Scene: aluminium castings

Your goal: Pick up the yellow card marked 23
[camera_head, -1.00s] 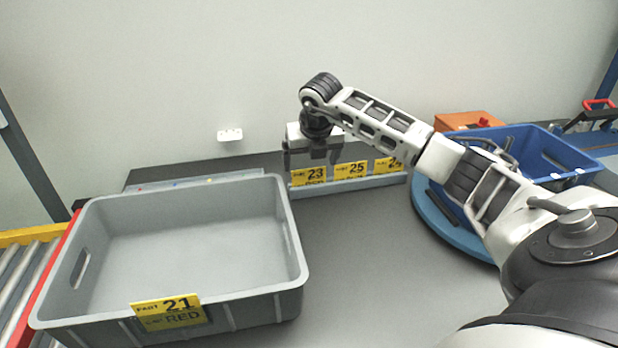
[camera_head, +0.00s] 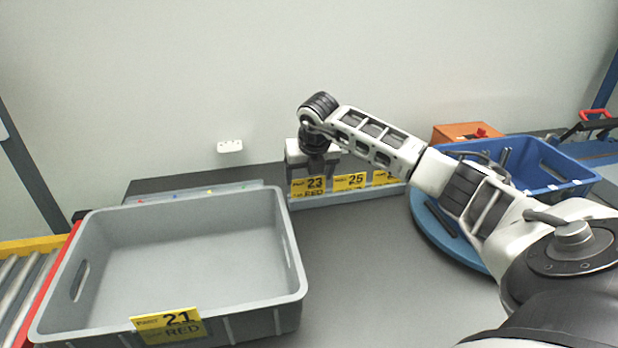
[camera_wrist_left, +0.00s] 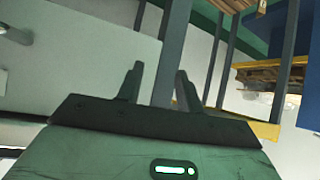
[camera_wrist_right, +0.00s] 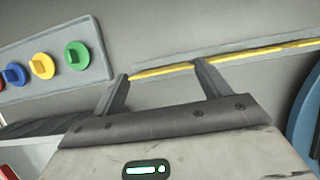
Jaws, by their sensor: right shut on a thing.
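The yellow card marked 23 (camera_head: 308,188) stands upright at the left end of a row of cards in a low grey holder (camera_head: 345,198) behind the grey bin. My right gripper (camera_head: 313,172) points down over it from above, with its fingers at the card's two side edges, shut on it. The right wrist view shows the card's yellow top edge (camera_wrist_right: 163,72) between the fingers (camera_wrist_right: 165,88). The card is still in line with the row. My left gripper (camera_wrist_left: 160,85) shows only in its wrist view, fingers apart and nothing between them.
Card 25 (camera_head: 350,181) and another card, partly behind my right arm, stand to the right. A grey bin (camera_head: 292,250) labelled 21 RED is at front left. A blue crate (camera_head: 570,180) stands at right. A panel with coloured knobs (camera_wrist_right: 43,66) lies left of the holder.

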